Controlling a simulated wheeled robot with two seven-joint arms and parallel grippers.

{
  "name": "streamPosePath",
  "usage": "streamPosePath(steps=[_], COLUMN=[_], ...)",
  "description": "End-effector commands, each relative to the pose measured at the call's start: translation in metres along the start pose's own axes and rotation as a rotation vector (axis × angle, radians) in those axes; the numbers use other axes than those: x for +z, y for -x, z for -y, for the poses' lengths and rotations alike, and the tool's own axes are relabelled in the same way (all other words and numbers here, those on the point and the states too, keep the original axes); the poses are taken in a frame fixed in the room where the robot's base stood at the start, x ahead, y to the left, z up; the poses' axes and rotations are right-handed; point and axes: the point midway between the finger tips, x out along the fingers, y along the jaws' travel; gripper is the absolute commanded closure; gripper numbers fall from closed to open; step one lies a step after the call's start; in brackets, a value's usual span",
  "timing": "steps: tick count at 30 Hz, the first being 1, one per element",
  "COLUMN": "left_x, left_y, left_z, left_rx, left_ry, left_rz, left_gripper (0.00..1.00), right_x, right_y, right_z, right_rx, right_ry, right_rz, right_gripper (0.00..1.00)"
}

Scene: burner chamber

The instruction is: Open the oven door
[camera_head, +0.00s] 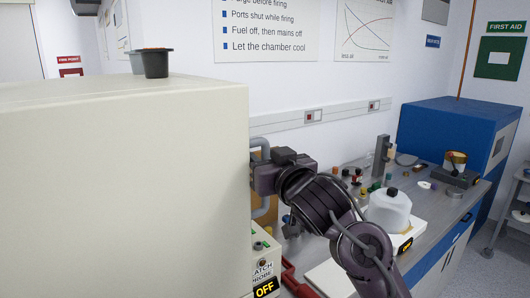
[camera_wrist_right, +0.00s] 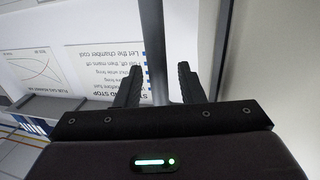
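The oven (camera_head: 120,180) is a large beige box filling the left of the head view. Its door face is turned away to the right, so I cannot tell there whether the door is ajar. A grey-blue bar handle (camera_head: 261,144) sticks out from its right edge. My right gripper (camera_head: 258,180) is at this handle, its fingertips mostly hidden in the head view. In the right wrist view the handle bar (camera_wrist_right: 154,45) runs between the two spread fingers of the gripper (camera_wrist_right: 160,85), with visible gaps. A beige panel (camera_wrist_right: 238,50) stands beside the right finger. My left gripper is not in view.
A control box with an OFF label (camera_head: 266,288) sits below the handle. A bench (camera_head: 440,205) on the right carries a white canister (camera_head: 388,212) and small items. A blue cabinet (camera_head: 450,130) stands behind it. A dark pot (camera_head: 156,64) is on the oven's top.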

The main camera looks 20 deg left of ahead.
Motion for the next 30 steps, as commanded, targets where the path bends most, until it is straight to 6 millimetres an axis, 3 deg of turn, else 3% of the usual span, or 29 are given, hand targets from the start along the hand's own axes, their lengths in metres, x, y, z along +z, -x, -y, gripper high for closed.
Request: streamPosePath(steps=[10,18,30], left_x=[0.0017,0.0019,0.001], left_y=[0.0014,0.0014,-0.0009], left_z=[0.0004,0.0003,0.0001], left_rx=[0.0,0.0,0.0], left_ry=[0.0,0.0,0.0], left_rz=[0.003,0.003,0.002], left_gripper=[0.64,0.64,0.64], right_x=[0.0005,0.0006,0.0016], right_y=[-0.0045,-0.0043,-0.0007], right_z=[0.0001,-0.0001,-0.007], right_rx=[0.0,0.0,0.015], right_ry=[0.002,0.001,0.001], right_rz=[-0.001,0.0,0.0], right_gripper=[0.66,1.0,1.0])
